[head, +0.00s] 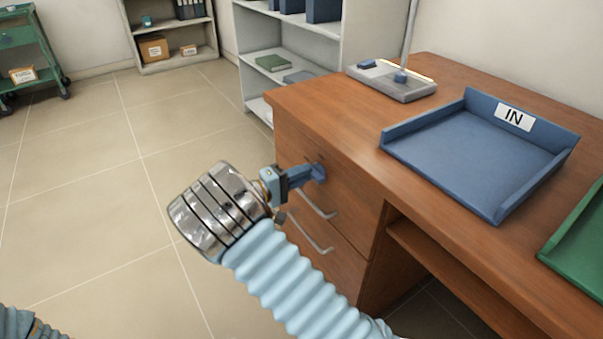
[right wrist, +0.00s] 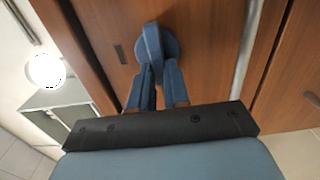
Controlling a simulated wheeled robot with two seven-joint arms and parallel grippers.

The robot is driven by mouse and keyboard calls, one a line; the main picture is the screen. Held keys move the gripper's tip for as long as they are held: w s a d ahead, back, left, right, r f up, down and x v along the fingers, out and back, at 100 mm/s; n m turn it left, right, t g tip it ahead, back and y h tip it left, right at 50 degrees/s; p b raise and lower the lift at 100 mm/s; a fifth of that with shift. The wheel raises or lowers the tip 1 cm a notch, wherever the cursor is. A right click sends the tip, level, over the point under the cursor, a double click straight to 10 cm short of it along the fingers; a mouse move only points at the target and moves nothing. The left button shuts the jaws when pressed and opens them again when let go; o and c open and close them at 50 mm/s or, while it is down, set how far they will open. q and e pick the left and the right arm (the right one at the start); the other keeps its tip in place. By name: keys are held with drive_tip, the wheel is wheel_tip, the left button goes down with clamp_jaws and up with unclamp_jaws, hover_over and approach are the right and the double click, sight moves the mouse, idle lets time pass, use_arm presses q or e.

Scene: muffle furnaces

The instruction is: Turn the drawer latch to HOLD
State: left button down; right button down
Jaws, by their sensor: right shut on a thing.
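The drawer latch (head: 319,172) is a blue knob on the front of the wooden desk's top drawer, partly hidden by my right gripper (head: 308,177) in the head view. In the right wrist view the latch (right wrist: 169,45) shows a round base with a raised grip bar, which runs roughly up and down in that picture. My right gripper (right wrist: 154,72) is shut on this bar, with a blue finger on each side. No HOLD marking can be read in either view. My left gripper is not in view; only a bit of my left arm shows at the lower left.
The desk (head: 345,125) carries a blue IN tray (head: 470,150), a green tray (head: 580,235) and a lamp base (head: 395,82). Drawer handles (head: 312,232) stick out below the latch. The floor (head: 90,190) left of the desk is clear. Shelves stand behind.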

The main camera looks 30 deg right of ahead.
drive_tip(key=c, duration=1.1)
unclamp_jaws()
drive_tip(key=shift+a, duration=0.1)
drive_tip(key=s+a+b, duration=0.1)
drive_tip(key=a, duration=1.2)
drive_tip(key=shift+a, duration=0.3)
drive_tip(key=shift+f, duration=0.15)
